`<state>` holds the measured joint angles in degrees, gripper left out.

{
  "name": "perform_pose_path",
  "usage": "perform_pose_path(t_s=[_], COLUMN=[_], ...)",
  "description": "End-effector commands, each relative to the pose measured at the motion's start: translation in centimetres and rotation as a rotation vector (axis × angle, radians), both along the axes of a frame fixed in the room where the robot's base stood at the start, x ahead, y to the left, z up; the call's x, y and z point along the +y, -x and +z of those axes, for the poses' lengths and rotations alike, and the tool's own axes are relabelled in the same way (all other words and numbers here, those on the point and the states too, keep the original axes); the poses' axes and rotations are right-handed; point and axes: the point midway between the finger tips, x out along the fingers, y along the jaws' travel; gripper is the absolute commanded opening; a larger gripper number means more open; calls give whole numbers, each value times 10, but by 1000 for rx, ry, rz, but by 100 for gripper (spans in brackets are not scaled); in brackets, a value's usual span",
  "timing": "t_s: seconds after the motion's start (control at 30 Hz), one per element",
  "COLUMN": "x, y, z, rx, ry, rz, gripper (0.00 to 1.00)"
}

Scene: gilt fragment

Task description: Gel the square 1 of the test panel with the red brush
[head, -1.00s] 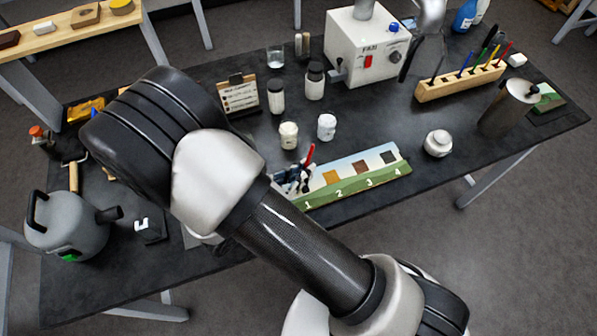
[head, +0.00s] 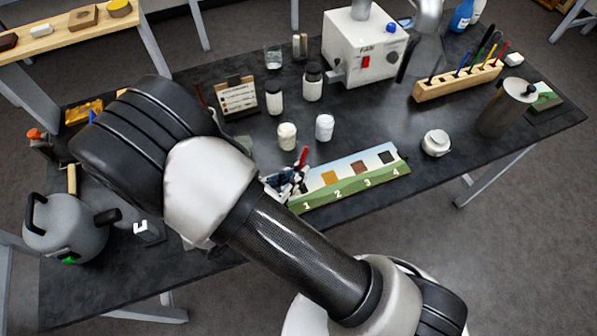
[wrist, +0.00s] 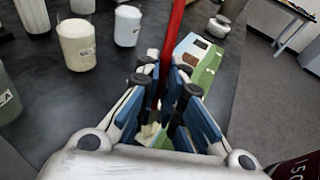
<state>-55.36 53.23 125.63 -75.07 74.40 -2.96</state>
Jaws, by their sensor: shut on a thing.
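The test panel (head: 350,181) lies near the front edge of the dark table, with coloured squares above the numbers 1 to 4. Squares 2, 3 and 4 show in the head view; square 1 is hidden behind my gripper. My gripper (head: 288,183) is over the panel's left end, shut on the red brush (head: 302,158). In the wrist view the brush's red handle (wrist: 172,40) rises between the fingers (wrist: 165,105), and the panel (wrist: 203,60) lies just beyond them. The brush's tip is hidden, so I cannot tell whether it touches the panel.
Two jars (head: 287,136) and (head: 324,127) stand behind the panel, close to my gripper. A round white jar (head: 436,143) is to its right. A brush rack (head: 458,82) and a white machine (head: 365,50) stand further back. A grey kettle-like vessel (head: 68,228) is at left.

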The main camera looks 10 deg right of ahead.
Motion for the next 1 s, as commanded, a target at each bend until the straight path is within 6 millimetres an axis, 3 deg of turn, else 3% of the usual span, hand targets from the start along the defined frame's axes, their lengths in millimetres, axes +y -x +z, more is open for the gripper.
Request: perform_pose_path(t_s=[0.5,1.0], x=[-24,-2], y=[-7,-1], z=[-2,0], rx=[2,0], ry=[0,0], rz=[-1,2], gripper=[0,0])
